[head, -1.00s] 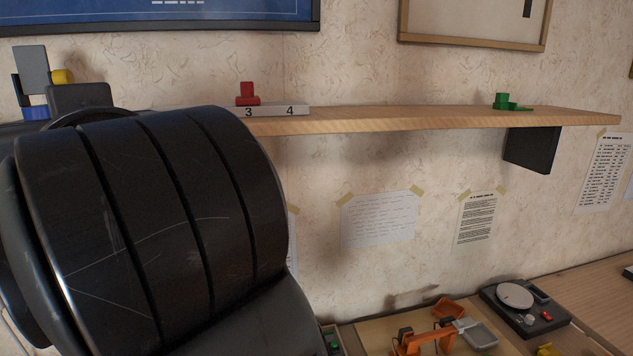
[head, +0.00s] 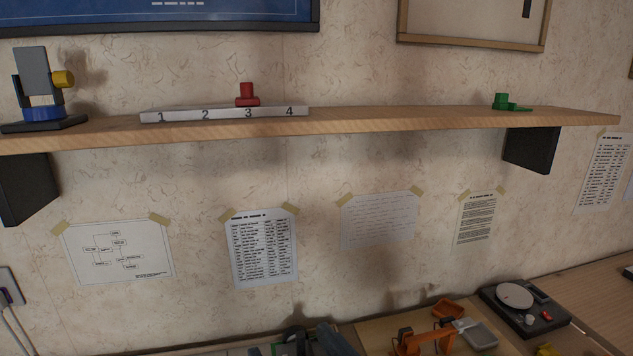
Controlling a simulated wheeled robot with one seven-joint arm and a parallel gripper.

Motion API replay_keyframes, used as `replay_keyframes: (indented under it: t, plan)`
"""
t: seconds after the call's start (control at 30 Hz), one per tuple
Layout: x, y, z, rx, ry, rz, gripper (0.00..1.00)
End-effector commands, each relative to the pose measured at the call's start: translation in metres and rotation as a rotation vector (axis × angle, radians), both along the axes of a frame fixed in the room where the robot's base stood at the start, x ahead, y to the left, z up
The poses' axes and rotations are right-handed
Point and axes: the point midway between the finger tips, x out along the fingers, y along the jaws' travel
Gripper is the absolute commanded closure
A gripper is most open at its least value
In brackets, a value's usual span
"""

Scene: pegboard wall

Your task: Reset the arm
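My gripper is not clearly visible in the head view. A dark shape (head: 332,340) at the bottom edge, left of the orange device, may be part of my arm, but I cannot tell. On the wooden shelf (head: 400,120), a red object (head: 247,96) stands on a grey strip numbered 1 to 4 (head: 180,114), at the number 3. A green object (head: 508,103) sits on the shelf's right part. A device with a grey plate, yellow knob and blue base (head: 42,95) stands at the left end.
Black brackets (head: 531,149) hold the shelf. Below, a wooden bench carries an orange device (head: 422,340), a grey tray (head: 479,333) and a black scale-like unit with a round plate (head: 522,308). Papers (head: 262,246) are taped to the wall. The space before the shelf is clear.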

Motion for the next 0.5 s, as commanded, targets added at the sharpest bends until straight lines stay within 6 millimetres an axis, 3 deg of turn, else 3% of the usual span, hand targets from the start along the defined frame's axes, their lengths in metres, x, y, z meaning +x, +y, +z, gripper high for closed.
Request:
replay_keyframes:
  t: [0.03,0.2,0.5]
  plan:
    - [-0.010,-0.018,-0.018,-0.006,0.016,-0.027,0.20]
    - [-0.044,-0.068,-0.059,-0.017,0.040,-0.112,0.20]
    - [-0.124,-0.147,-0.105,-0.044,0.080,-0.256,0.20]
